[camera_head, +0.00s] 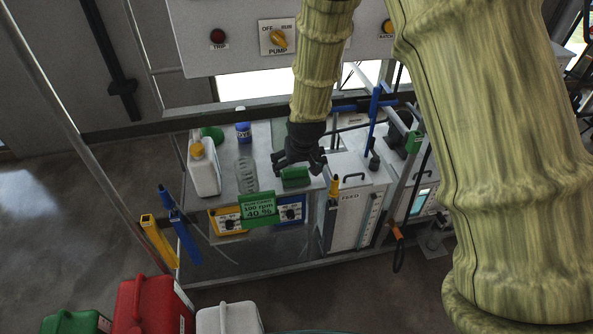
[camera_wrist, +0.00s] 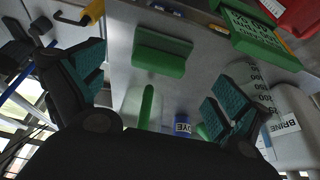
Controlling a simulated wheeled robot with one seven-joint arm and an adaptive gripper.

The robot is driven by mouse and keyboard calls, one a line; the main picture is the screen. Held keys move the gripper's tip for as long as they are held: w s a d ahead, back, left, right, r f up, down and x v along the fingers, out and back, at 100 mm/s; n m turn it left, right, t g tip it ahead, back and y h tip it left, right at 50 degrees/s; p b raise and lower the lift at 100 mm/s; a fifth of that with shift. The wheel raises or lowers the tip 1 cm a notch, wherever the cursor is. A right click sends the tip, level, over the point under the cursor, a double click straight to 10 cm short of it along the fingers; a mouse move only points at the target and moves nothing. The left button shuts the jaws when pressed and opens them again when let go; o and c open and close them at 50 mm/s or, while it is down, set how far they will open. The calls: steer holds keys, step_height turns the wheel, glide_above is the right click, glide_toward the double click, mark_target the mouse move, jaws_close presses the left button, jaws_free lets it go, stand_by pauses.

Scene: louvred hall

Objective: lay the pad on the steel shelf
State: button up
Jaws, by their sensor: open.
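A green pad (camera_head: 295,178) rests on the grey steel shelf (camera_head: 262,150), near its front edge and left of the white FEED box. My gripper (camera_head: 299,166) is above and just behind the pad, pointing down. In the wrist view the pad (camera_wrist: 162,50) lies flat on the grey shelf top (camera_wrist: 118,75), ahead of the spread fingers. In the head view the gripper covers part of the shelf behind the pad.
A white yellow-capped jug (camera_head: 204,168), a clear cylinder (camera_head: 246,176) and a blue DYE bottle (camera_head: 243,132) stand to the left. A green sign (camera_head: 259,208) hangs at the front. The FEED box (camera_head: 351,200) is close on the right. A control panel (camera_head: 240,35) is above.

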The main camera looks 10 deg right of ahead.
steer(key=shift+b+v, duration=0.35)
steer(key=shift+v, duration=2.35)
steer(key=s+d+f+g, duration=0.1)
steer(key=s+d+f, duration=0.1)
steer(key=s+f, duration=0.75)
steer(key=s+d+f+g, duration=0.1)
steer(key=s+d+f, duration=0.2)
steer(key=s+f, duration=0.65)
steer(key=s+d+f+g, duration=0.1)
steer(key=s+f, duration=0.5)
steer(key=s, duration=0.4)
steer(key=s+d+f+g, duration=0.1)
steer(key=s+f, duration=0.6)
steer(key=s, duration=0.3)
steer(key=shift+d+f, duration=0.2)
steer(key=shift+s, duration=0.1)
